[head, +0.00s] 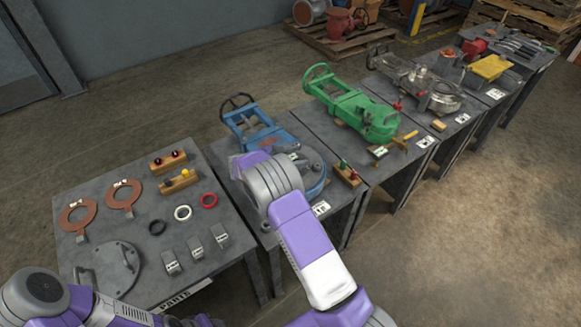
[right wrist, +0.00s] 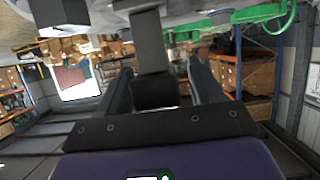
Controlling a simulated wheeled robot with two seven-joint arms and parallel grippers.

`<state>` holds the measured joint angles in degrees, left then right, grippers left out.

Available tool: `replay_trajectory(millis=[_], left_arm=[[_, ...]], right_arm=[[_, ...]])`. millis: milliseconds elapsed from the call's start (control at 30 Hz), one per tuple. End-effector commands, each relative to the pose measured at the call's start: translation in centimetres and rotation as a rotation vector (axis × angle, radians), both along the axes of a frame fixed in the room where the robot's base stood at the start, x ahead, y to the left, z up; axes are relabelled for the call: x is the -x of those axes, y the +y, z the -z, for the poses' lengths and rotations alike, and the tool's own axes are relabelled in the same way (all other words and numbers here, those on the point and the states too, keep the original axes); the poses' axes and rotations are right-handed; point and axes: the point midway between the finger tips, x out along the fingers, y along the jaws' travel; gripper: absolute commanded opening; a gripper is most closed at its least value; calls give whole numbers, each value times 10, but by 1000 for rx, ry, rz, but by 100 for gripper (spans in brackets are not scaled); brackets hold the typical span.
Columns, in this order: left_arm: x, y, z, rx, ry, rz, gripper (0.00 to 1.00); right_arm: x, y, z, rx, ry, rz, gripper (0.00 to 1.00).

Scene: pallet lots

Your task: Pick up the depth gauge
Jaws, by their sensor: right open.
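I cannot pick out the depth gauge with certainty. A small dark tool with a yellow bar (head: 404,141) lies at the front of the green valve's table; it is too small to name. My right gripper (head: 237,164) is over the blue valve's table, largely hidden behind my own wrist in the head view. In the right wrist view its two fingers (right wrist: 160,84) are apart. A grey upright bar (right wrist: 150,40) with a dark block below it shows between them; I cannot tell whether it touches them. My left gripper is out of view.
The blue valve (head: 245,118) and the green valve (head: 355,108) stand on adjoining tables. The near table (head: 95,215) carries rings, gaskets, grey blocks and a round flange. A wooden block with small plugs (head: 346,173) sits right of my right wrist. The floor at right is clear.

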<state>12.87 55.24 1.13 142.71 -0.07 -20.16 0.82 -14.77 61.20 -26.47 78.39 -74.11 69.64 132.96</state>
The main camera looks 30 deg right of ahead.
Motion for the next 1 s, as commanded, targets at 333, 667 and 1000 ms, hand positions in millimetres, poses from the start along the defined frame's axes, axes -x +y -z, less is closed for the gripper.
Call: replay_trajectory(millis=[333, 667, 1000], left_arm=[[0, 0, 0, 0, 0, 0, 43], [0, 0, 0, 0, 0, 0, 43], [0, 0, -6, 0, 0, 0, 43]], right_arm=[[0, 0, 0, 0, 0, 0, 37], [0, 0, -1, 1, -2, 0, 0], [-1, 0, -18, 1, -5, 0, 0]])
